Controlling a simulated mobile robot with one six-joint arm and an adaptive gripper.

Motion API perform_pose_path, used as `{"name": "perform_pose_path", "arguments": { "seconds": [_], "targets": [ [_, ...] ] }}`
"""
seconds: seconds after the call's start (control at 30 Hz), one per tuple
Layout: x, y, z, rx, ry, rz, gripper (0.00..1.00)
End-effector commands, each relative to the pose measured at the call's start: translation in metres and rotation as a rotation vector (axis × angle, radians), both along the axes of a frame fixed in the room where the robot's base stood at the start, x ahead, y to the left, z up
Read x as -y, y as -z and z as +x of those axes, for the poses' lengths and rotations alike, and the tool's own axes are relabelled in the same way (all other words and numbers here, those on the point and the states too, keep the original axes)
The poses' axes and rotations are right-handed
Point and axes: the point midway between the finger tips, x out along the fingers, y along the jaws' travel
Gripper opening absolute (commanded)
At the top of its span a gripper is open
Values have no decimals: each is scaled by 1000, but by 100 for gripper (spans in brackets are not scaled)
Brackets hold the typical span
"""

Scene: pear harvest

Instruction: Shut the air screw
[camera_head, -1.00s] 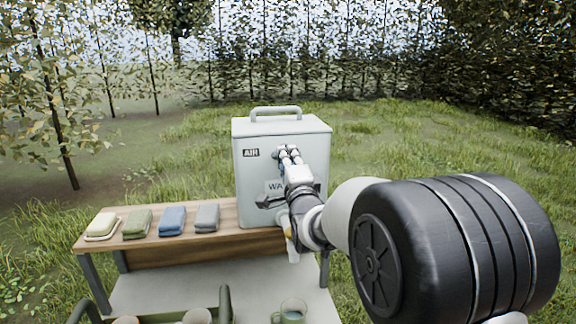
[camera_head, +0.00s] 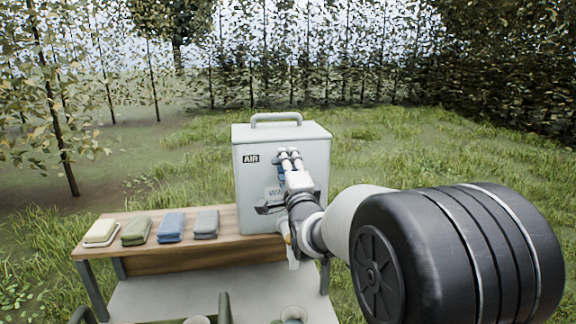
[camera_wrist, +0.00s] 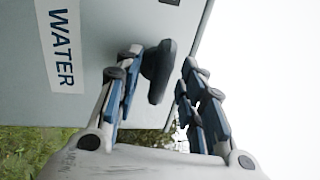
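A pale grey-green metal canister (camera_head: 315,155) stands on the wooden bench, with an AIR label (camera_head: 250,158) at its upper left and a WATER label (camera_wrist: 62,45) lower down. In the wrist view a dark knob (camera_wrist: 158,72), apparently the air screw, sticks out from the canister face. My gripper (camera_head: 289,153) is in front of the canister, right of the AIR label, and hides the knob in the head view. In the wrist view my gripper (camera_wrist: 163,62) is open, with its fingers on either side of the knob and a visible gap at the right finger.
Several folded cloths, the nearest to the canister grey (camera_head: 206,224), lie left on the wooden bench (camera_head: 240,222). A handle (camera_head: 275,117) tops the canister. Grass surrounds the bench.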

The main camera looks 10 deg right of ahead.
Motion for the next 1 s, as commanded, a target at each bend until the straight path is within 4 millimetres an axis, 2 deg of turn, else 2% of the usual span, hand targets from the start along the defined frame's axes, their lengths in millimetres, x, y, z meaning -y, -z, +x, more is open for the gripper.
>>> {"name": "perform_pose_path", "arguments": {
  "seconds": [0.23,0.37,0.8,1.0],
  "targets": [
    [0,0,-1,1,0,-1,37],
    [0,2,-13,0,0,-1,37],
    [0,19,-98,0,0,0,37],
    [0,22,-116,1,0,0,37]
  ]
}}
